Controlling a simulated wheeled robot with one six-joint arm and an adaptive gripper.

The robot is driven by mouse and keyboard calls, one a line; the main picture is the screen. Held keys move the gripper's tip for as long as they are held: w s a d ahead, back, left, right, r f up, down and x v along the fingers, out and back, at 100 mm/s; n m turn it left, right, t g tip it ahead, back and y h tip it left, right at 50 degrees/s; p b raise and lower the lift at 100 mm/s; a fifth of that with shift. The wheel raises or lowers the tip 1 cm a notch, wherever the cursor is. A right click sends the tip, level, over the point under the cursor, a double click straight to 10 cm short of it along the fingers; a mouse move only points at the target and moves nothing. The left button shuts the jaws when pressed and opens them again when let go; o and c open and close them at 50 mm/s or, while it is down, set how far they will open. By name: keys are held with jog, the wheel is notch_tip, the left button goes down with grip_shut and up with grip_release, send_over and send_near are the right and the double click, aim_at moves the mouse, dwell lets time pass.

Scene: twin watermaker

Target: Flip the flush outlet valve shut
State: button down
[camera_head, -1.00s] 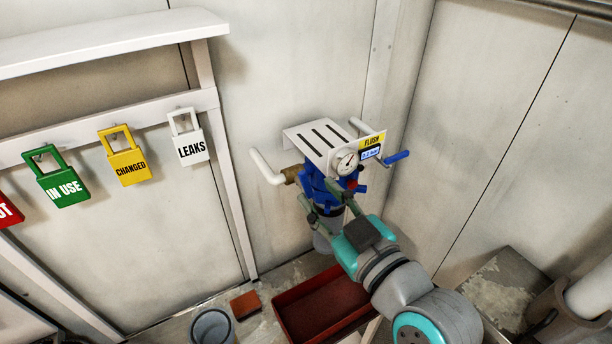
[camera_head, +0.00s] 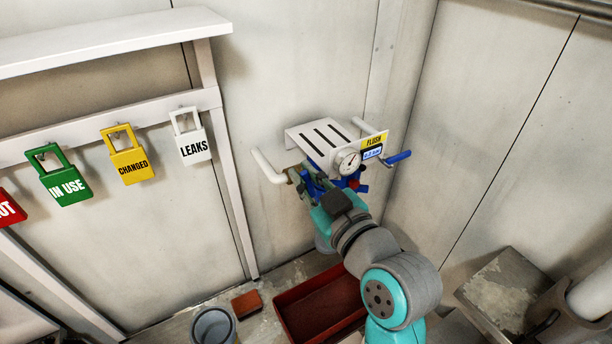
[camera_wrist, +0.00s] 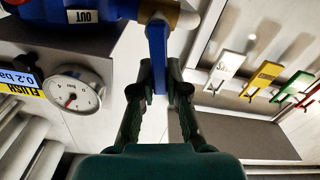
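The flush outlet valve's blue lever (camera_wrist: 157,58) hangs from a brass fitting (camera_wrist: 182,17) beside a blue body (camera_wrist: 45,12) with an OUT label (camera_wrist: 82,16). My gripper (camera_wrist: 159,72) has one finger on each side of the lever, with the lever's end between them. The fingertips look very close to the lever, but I cannot tell whether they touch it. In the head view my gripper (camera_head: 308,184) is at the left side of the blue unit, under the white slotted bracket (camera_head: 318,139). My own arm hides much of the unit there.
A pressure gauge (camera_head: 347,162) and FLUSH sign (camera_head: 373,142) are at the bracket's front. A blue-gripped handle (camera_head: 398,157) sticks out right. A white pipe (camera_head: 267,168) extends left. Below are a red tray (camera_head: 290,310) and grey bucket (camera_head: 213,327). Tags hang on the left wall.

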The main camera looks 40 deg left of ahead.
jog(key=shift+w+d+r+m, duration=0.15)
jog(key=shift+w+m, duration=0.15)
jog(key=shift+m, duration=0.5)
jog(key=shift+w+d+f+m, duration=0.1)
jog(key=shift+w+m, duration=0.2)
jog(key=shift+m, duration=0.5)
jog(key=c, duration=1.2)
grip_release()
jog(key=shift+o, duration=0.2)
